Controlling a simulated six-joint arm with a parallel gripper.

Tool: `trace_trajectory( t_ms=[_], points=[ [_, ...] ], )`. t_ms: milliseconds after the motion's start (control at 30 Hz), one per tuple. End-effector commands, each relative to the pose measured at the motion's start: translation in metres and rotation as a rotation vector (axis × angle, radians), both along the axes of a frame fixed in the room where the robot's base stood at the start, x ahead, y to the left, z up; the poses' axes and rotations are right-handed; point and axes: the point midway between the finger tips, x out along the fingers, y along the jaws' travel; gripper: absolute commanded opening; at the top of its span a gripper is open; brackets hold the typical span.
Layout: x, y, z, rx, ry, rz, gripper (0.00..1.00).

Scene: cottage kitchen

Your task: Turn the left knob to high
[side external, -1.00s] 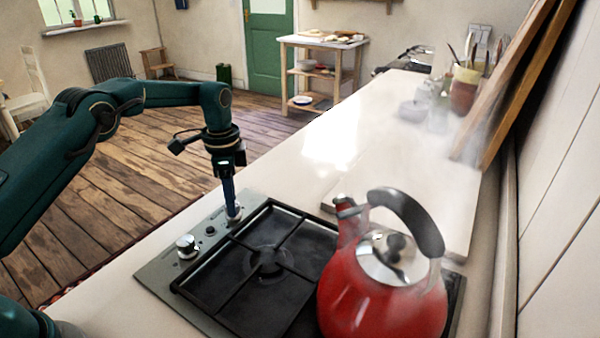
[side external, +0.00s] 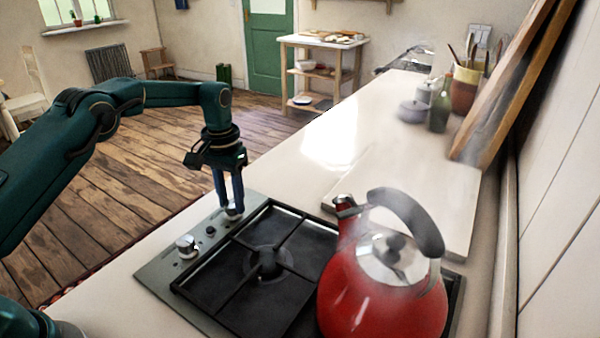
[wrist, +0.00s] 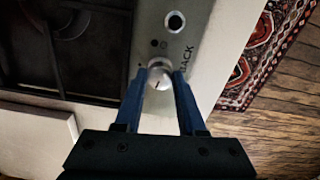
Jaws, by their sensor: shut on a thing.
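The hob's steel control strip (side external: 160,270) carries two silver knobs. My gripper (side external: 231,208) points straight down and is shut on the farther knob (side external: 233,214), with one blue finger on each side. In the wrist view this knob (wrist: 158,76) sits between the fingertips (wrist: 159,72), and a short dark mark shows on its face. Lettering that looks like "BACK" is printed beside it. The nearer knob (side external: 187,246) stands free. The fingers partly hide the gripped knob in the side view.
A red kettle (side external: 375,290) steams on the right part of the hob, beside the black grate (side external: 262,265). A small round button (side external: 210,230) lies between the knobs. A pale board (side external: 420,200) lies behind the hob; pots and utensils stand farther back.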

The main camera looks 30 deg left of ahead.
Motion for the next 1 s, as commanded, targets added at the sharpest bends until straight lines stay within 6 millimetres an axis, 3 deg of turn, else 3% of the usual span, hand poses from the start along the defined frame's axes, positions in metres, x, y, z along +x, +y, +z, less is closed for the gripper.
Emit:
trace_trajectory(
  t_ms=[400,967,1000],
  points=[
    [0.0001,-0.0004,0.0014,-0.001,-0.001,0.189,0.0],
    [0.0002,-0.0003,0.0016,-0.001,-0.002,0.214,0.0],
    [0.0003,-0.0003,0.0016,-0.001,-0.002,0.214,0.54]
  ],
)
